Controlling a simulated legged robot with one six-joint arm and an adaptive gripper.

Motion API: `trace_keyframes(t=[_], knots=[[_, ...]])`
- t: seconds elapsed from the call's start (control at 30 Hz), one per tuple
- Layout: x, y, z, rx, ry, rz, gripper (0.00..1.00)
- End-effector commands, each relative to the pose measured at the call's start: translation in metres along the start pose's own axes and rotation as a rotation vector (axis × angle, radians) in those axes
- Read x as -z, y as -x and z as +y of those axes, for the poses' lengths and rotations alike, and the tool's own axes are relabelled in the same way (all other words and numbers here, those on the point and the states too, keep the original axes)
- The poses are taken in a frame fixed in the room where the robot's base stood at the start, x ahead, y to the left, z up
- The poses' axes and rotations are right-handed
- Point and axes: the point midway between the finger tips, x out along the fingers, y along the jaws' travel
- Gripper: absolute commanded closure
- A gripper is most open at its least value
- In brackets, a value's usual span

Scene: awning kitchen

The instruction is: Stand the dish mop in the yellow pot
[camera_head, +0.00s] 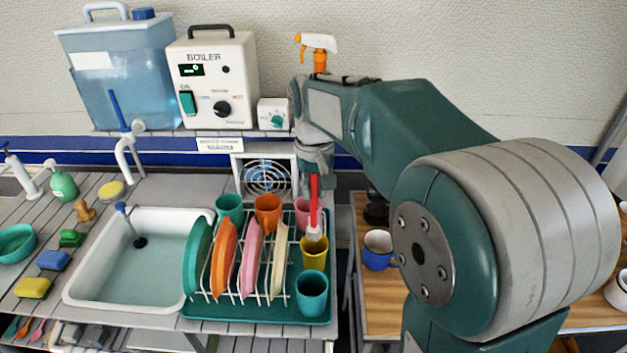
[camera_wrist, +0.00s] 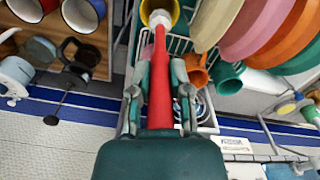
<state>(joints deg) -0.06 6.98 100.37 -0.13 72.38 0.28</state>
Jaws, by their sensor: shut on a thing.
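The dish mop has a red handle (camera_head: 314,198) and a white head (camera_head: 313,233). My gripper (camera_head: 314,180) is shut on the red handle and holds the mop upright, head down. The yellow pot (camera_head: 314,254) stands at the right side of the dish rack, and the white head is at its mouth. In the wrist view the gripper (camera_wrist: 160,85) has a finger on each side of the red handle (camera_wrist: 160,62). The white head (camera_wrist: 159,19) overlaps the opening of the yellow pot (camera_wrist: 173,10). How deep the head sits is hard to tell.
A teal cup (camera_head: 312,296) stands in front of the pot, and an orange cup (camera_head: 267,210) is to the left. Colored plates (camera_head: 224,258) fill the white rack on the green tray (camera_head: 255,315). The sink (camera_head: 135,285) is further left. A blue mug (camera_head: 378,250) is on the wooden shelf.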

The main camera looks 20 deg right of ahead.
Motion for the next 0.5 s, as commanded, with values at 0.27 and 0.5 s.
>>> trace_keyframes(t=[0.27, 0.5], knots=[[0.0, -0.019, 0.0, 0.0, 0.0, 0.0, 1.0], [0.0, -0.035, 0.0, 0.0, 0.0, -0.001, 1.0]])
